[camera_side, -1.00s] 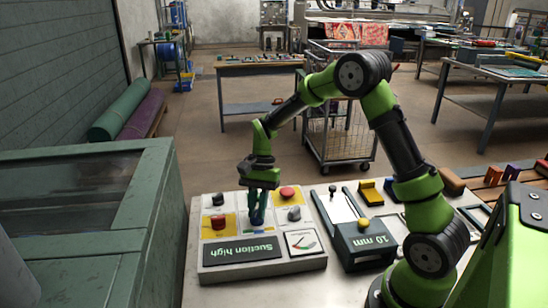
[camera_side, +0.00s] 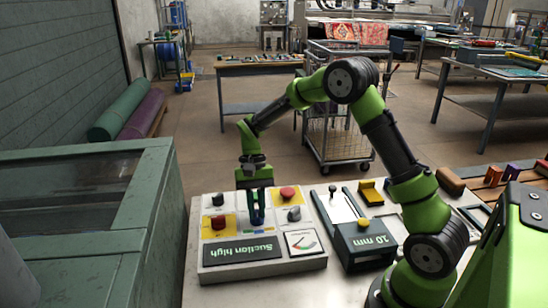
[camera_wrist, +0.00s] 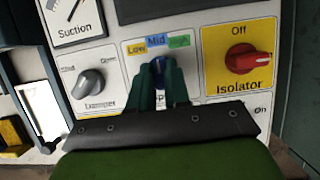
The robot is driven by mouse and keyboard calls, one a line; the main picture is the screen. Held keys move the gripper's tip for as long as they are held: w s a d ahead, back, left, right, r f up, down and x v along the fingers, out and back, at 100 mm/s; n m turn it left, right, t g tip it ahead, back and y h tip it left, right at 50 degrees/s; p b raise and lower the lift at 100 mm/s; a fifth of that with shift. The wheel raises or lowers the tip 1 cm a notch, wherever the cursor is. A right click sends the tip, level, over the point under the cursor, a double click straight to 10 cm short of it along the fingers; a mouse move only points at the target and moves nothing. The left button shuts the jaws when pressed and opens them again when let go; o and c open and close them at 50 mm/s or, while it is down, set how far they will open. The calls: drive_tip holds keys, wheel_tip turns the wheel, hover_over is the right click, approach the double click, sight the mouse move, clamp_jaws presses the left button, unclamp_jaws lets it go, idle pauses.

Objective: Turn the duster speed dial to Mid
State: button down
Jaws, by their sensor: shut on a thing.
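The duster speed dial has a blue knob (camera_wrist: 158,63) under a yellow Low label (camera_wrist: 136,48), a blue Mid label (camera_wrist: 156,41) and a green label (camera_wrist: 179,41). My gripper (camera_side: 257,214) reaches down onto the control panel (camera_side: 290,265). In the wrist view its two dark green fingers are shut on the knob, one on each side. The visible top of the knob points up, roughly toward Mid. The fingers hide most of the knob, and its exact angle is hard to judge.
A grey Damper knob (camera_wrist: 88,83) sits left of the dial, and a red Isolator knob (camera_wrist: 241,61) sits right, turned sideways. A "10 mm" unit (camera_side: 365,243) stands beside the panel.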

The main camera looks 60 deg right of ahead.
drive_tip(key=c, duration=1.1)
unclamp_jaws()
drive_tip(key=v, duration=1.7)
drive_tip(key=s+a+r+n+t, duration=0.1)
drive_tip(key=s+a+t, duration=0.2)
drive_tip(key=s, duration=0.4)
drive_tip(key=s+a+r+n+t, duration=0.1)
drive_tip(key=s+a+n+t, duration=0.1)
drive_tip(key=s+a+t, duration=0.2)
drive_tip(key=s+a+n+t+h, duration=0.1)
drive_tip(key=s+a+n+t, duration=0.1)
drive_tip(key=s, duration=0.8)
drive_tip(key=shift+s+a+r+t, duration=0.35)
drive_tip(key=shift+a+r+t, duration=0.05)
drive_tip(key=shift+a+t, duration=0.3)
